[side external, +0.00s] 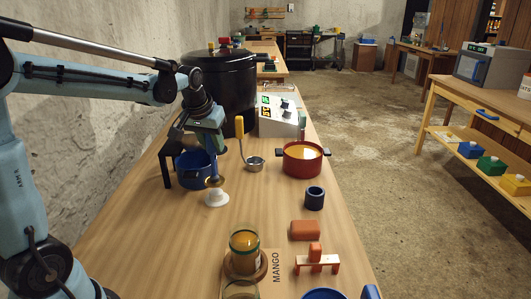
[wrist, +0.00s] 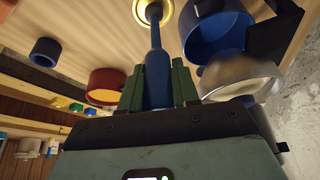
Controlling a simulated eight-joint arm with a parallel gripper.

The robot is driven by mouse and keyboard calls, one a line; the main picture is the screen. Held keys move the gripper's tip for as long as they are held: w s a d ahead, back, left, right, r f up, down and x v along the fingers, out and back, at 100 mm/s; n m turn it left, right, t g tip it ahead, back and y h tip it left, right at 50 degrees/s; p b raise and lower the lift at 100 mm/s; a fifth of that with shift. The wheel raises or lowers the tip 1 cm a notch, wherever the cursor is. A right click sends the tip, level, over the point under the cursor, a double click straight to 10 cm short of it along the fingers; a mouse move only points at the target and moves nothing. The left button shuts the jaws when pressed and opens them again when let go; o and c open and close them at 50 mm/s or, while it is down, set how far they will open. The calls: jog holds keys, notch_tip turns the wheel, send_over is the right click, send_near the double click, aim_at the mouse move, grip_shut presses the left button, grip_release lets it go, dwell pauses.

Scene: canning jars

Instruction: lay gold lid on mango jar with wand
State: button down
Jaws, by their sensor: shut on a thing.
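My gripper (side external: 212,148) is shut on the blue handle of the wand (wrist: 158,78), which points down between the fingers. The gold lid (side external: 213,182) is at the wand's lower end; its gold rim also shows at the top of the wrist view (wrist: 139,12). A white flared base (side external: 217,198) is just below the lid in the side view; I cannot tell whether they touch. The mango jar (side external: 244,243), glass with orange contents, stands on a round wooden base beside the MANGO lettering, nearer the side camera. Nothing is visible lying on its mouth.
A blue pot (side external: 192,170) stands close left of the wand, with a dark stand beside it. A ladle (side external: 255,163), red pot (side external: 302,160) and dark blue cup (side external: 314,198) are to the right. Another jar (side external: 240,291) is partly cut off.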

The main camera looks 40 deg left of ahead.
jog(key=shift+r, duration=2.25)
jog(key=s+d+r, duration=0.2)
jog(key=s+d, duration=0.1)
jog(key=d, duration=0.4)
jog(key=s+d+r, duration=0.2)
jog(key=s+d, duration=0.1)
jog(key=d, duration=0.5)
jog(key=s+d+r, duration=0.2)
jog(key=s+d, duration=0.2)
jog(key=d, duration=0.4)
jog(key=shift+d+r, duration=0.15)
jog(key=shift+r, duration=0.25)
jog(key=shift+w, duration=0.1)
jog(key=shift+f, duration=3.55)
jog(key=shift+r, duration=0.15)
